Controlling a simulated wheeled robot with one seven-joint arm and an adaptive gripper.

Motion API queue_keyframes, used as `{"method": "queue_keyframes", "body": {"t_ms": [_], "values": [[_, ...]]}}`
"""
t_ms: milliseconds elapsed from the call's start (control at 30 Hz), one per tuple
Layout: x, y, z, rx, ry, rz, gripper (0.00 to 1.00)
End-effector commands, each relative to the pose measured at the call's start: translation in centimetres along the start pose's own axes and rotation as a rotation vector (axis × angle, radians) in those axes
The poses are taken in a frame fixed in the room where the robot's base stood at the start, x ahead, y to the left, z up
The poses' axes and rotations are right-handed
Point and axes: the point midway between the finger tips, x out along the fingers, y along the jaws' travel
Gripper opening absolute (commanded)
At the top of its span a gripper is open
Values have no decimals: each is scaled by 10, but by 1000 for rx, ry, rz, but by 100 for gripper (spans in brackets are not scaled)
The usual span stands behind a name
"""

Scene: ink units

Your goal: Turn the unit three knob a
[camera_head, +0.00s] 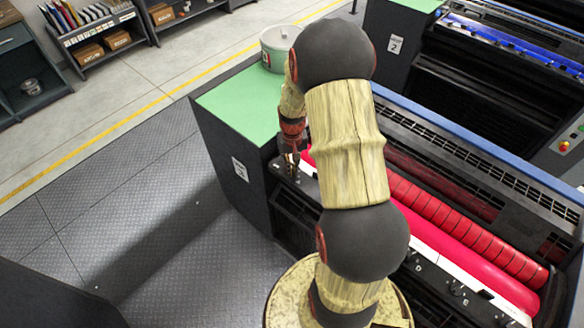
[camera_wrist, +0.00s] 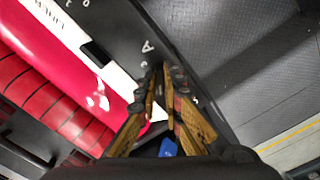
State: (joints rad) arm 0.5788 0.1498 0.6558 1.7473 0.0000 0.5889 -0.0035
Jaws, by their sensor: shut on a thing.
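Unit three (camera_head: 240,169) is the near dark machine with a green top, a long red roller and a black strip with lettered knobs. My gripper (camera_head: 292,165) reaches down to the left end of that strip, partly hidden by my arm. In the wrist view my gripper (camera_wrist: 161,78) has its two fingers close together, just beside the white letter A (camera_wrist: 148,47) on the black strip. The fingers are shut on the knob by that letter; the knob itself is mostly hidden between the fingertips, so its turn angle cannot be told.
A white and green tub (camera_head: 279,50) stands at the back of the green top. The red roller (camera_head: 480,262) runs beside the strip. Unit two (camera_head: 396,45) stands behind. Shelves line the far left wall; the patterned floor on the left is clear.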

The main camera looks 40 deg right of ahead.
Motion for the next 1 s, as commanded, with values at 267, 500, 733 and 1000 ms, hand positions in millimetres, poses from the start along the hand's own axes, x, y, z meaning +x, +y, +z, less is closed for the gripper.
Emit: {"method": "queue_keyframes", "body": {"t_ms": [267, 500, 733, 1000], "values": [[0, 1, -1, -219, 2, 0, 0], [0, 1, -1, -342, 2, 0, 0], [-1, 2, -1, -396, 2, 0, 0], [-1, 2, -1, -409, 2, 0, 0]]}}
